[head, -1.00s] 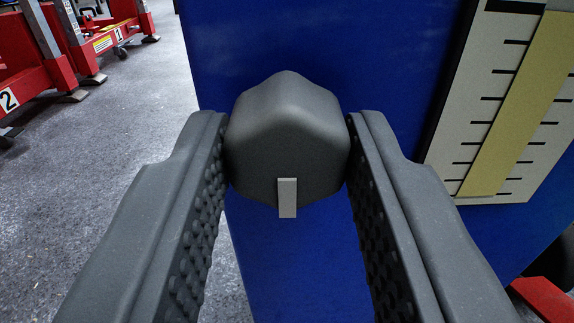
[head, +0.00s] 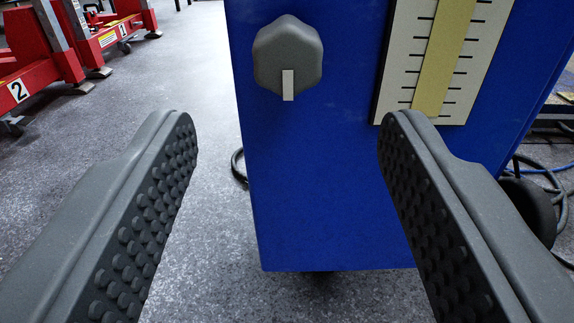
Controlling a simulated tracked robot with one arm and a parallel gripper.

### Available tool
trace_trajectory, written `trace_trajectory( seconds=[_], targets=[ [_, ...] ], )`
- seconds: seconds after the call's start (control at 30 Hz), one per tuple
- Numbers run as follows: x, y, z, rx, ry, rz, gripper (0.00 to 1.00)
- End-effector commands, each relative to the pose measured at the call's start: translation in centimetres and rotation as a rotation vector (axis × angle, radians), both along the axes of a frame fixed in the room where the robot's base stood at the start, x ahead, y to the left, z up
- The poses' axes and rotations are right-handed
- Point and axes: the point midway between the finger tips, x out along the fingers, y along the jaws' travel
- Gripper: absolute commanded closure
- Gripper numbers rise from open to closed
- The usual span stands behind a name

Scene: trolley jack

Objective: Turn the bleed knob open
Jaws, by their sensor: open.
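The bleed knob (head: 286,55) is a dark grey, lobed knob on the upper left of a blue panel (head: 320,190). A light grey pointer mark (head: 288,85) on the knob points straight down. My gripper (head: 288,120) is open and empty, its two studded fingers spread wide. The knob is beyond the fingertips and above them in the picture, and no finger touches it.
A scale with black ticks and a yellowish bar (head: 440,60) is on the panel right of the knob. Red numbered equipment (head: 75,50) stands at the back left. Cables (head: 545,185) lie at the right. Grey floor at left is clear.

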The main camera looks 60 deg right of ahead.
Motion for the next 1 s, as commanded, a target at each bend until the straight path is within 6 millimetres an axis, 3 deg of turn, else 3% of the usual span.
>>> trace_trajectory(
  seconds=[0.2,0.4,1.0],
  targets=[
    [-2.1,3.7,-0.1,0.001,0.003,0.003,0.47],
    [-3.1,5.4,-0.1,0.0,0.002,0.0,0.47],
    [-3.3,5.6,0.0,-0.001,0.006,-0.006,0.47]
  ],
)
